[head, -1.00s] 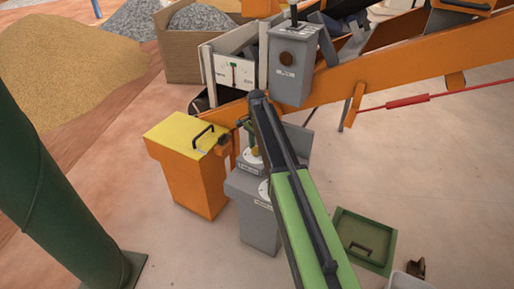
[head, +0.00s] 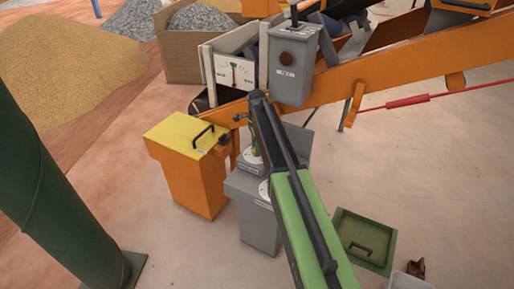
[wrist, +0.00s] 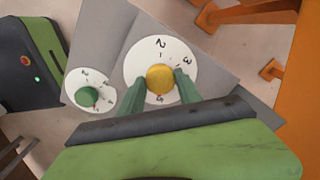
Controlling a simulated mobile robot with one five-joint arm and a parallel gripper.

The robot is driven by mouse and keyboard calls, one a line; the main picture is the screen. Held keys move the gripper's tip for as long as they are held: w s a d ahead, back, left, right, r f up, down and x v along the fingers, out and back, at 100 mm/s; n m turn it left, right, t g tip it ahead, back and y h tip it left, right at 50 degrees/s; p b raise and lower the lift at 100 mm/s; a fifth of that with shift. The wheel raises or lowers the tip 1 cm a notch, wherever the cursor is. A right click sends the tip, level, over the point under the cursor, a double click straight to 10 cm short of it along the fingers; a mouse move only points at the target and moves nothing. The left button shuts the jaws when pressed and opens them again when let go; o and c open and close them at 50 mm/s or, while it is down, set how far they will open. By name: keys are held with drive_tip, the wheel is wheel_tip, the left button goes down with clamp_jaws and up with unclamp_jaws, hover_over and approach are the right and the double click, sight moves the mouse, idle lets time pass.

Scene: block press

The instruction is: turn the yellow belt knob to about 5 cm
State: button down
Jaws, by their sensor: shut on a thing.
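The yellow belt knob (wrist: 159,80) sits in the middle of a white round dial (wrist: 140,63) in the wrist view. The dial shows a 2 at the top and a 3 at the right; another figure below the knob is partly hidden. I cannot make out a pointer on the knob. My gripper (wrist: 161,79) has one green finger on each side of the knob and is shut on it. In the head view my arm hides most of the dial on the grey console (head: 252,215).
A green knob (wrist: 87,96) on a smaller dial is left of the yellow one. A gauge (head: 234,72) with a red needle is behind the console. An orange box (head: 197,185) with a yellow lid stands close left. A grey switch box (head: 291,70) hangs just beyond my arm.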

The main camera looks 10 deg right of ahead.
drive_tip(key=shift+s+d, duration=0.15)
drive_tip(key=c, duration=0.8)
unclamp_jaws()
drive_tip(key=shift+c, duration=0.2)
drive_tip(key=shift+r, duration=0.1)
wheel_tip(320, 180, up, 17)
drive_tip(key=p, duration=1.7)
